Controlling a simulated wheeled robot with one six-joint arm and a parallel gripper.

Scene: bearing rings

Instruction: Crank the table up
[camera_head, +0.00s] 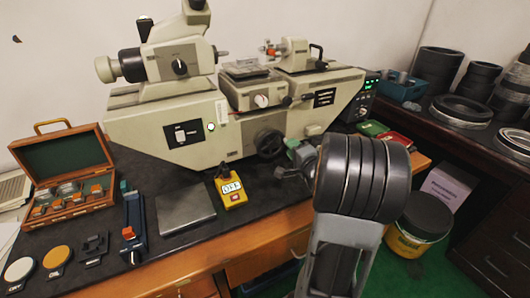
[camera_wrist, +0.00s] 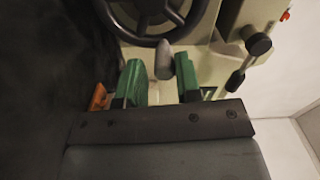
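The beige measuring machine (camera_head: 180,140) stands on the bench, with its table (camera_head: 255,92) on the upper right part. A black handwheel (camera_head: 269,144) sits on the front face below the table. In the wrist view the handwheel (camera_wrist: 125,32) fills the top, and its grey crank knob (camera_wrist: 163,68) points toward me. My gripper (camera_wrist: 159,62) has green fingertips, one on each side of the knob, with small gaps visible. It is open and holds nothing. In the head view my gripper (camera_head: 299,153) is just right of the handwheel, partly hidden by my wrist.
A yellow gauge (camera_head: 231,190) and a grey plate (camera_head: 186,206) lie on the dark mat in front of the machine. A wooden case (camera_head: 100,205) is at the left. Black levers (camera_wrist: 257,44) stick out right of the wheel. Black rings (camera_head: 461,108) stand on the right bench.

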